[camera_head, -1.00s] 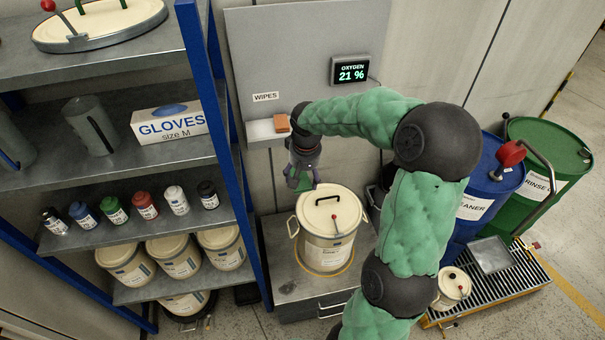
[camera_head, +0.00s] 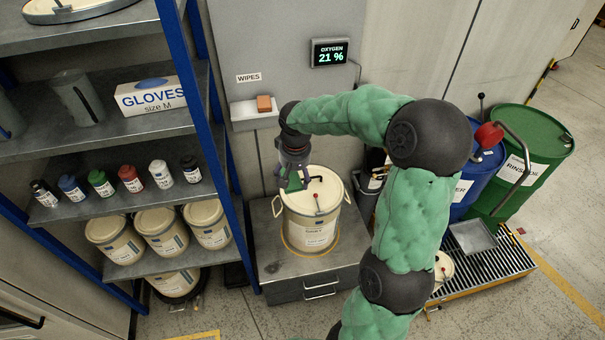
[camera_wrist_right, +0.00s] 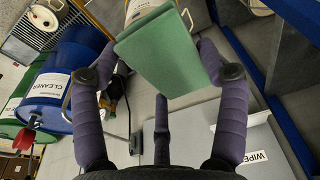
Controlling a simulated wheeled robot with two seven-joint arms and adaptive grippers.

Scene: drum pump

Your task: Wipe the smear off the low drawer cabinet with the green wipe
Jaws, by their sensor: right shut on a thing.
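My right gripper (camera_head: 293,182) is shut on the green wipe (camera_wrist_right: 160,48), which hangs as a flat folded pad between the fingers in the right wrist view. In the head view the gripper is in front of the left edge of the lid of a cream pail (camera_head: 312,232). The pail stands upright on the low drawer cabinet (camera_head: 272,262), a grey metal unit with a handled drawer. An orange ring shows on the cabinet top around the pail's base. I cannot make out a separate smear. My left gripper is not in view.
A small wall shelf (camera_head: 246,114) under the WIPES label holds an orange block (camera_head: 264,103). A blue-post rack (camera_head: 205,110) with bottles and pails stands close on the left. Blue (camera_head: 478,172) and green (camera_head: 538,150) drums stand on the right by a grated pallet (camera_head: 485,262).

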